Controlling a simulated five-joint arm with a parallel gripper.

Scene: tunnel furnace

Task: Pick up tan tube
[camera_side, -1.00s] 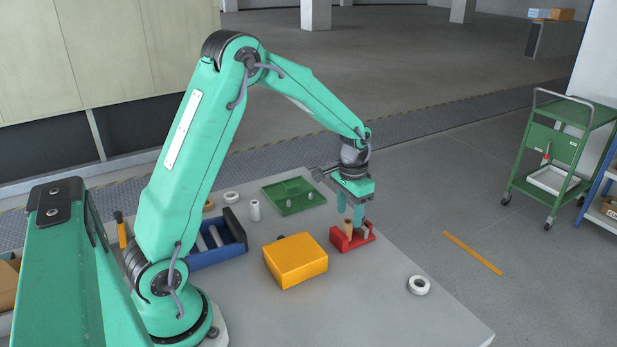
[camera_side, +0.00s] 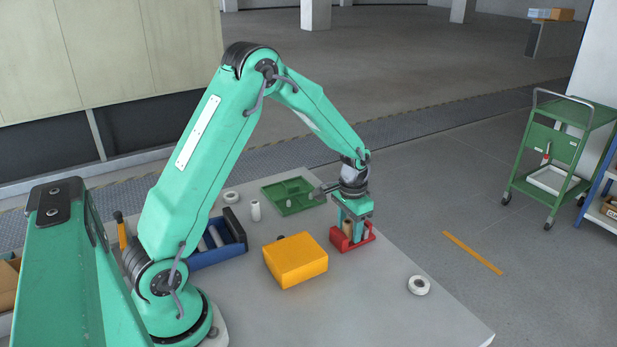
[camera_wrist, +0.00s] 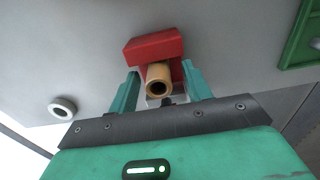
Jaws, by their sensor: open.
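The tan tube (camera_side: 348,227) stands upright in the red holder (camera_side: 364,239) on the table. In the wrist view the tan tube (camera_wrist: 158,79) shows its open round end, with the red holder (camera_wrist: 152,47) behind it. My gripper (camera_side: 353,228) is lowered over the holder. In the wrist view my gripper (camera_wrist: 160,90) is open, with one green finger on each side of the tube. Small gaps seem to show between fingers and tube, but contact is hard to tell. A pale grey piece (camera_side: 366,234) also stands in the holder, partly hidden.
A yellow box (camera_side: 296,261) lies left of the holder. A green tray (camera_side: 293,196), a white cylinder (camera_side: 255,211) and a blue bin (camera_side: 222,250) stand farther left and back. A white ring (camera_side: 419,285) lies at the right. The table front is clear.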

